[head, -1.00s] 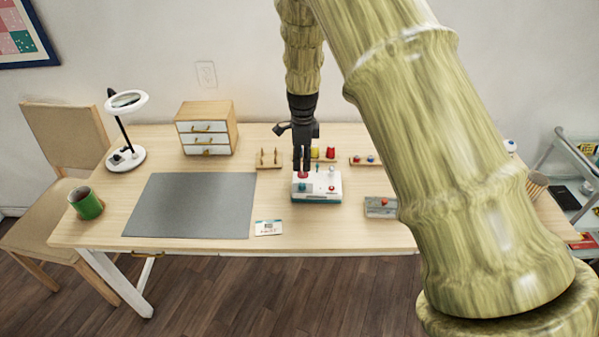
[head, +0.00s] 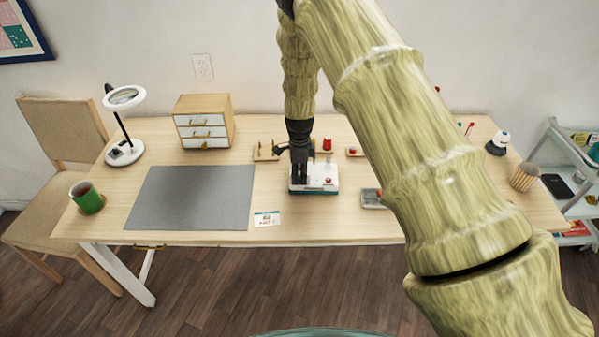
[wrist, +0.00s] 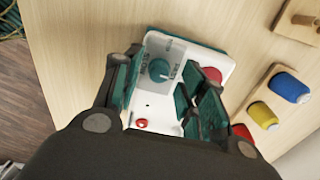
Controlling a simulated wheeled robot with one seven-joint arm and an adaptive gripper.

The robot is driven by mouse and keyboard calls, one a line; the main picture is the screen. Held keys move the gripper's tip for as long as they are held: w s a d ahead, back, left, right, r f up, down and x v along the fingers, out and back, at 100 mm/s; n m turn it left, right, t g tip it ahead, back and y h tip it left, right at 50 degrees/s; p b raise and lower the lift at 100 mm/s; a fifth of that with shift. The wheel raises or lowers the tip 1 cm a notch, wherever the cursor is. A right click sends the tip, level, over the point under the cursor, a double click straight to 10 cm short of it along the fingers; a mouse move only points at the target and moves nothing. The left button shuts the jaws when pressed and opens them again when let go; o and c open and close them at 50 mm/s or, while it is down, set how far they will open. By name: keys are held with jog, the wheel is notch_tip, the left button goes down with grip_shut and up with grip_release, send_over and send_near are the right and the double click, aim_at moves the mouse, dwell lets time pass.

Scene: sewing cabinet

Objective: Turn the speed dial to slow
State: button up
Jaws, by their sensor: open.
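A white control box (head: 325,184) with a teal base sits on the table, right of the grey mat. It also shows in the wrist view (wrist: 159,107). A red button (wrist: 141,124) and a larger red knob (wrist: 212,75) are also on the box. My gripper (wrist: 163,88) is open and points down over the box, one finger on either side of the dial in the wrist view. I cannot tell if they touch it. In the head view my gripper (head: 299,180) hides the box's left part.
Thread spools, including a blue one (wrist: 291,87), stand on a wooden rack behind the box. A small grey tray (head: 371,198) lies to the right and a white card (head: 267,219) at front left. The grey mat (head: 190,198) is bare.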

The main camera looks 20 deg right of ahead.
jog(key=shift+f, duration=0.25)
grip_shut()
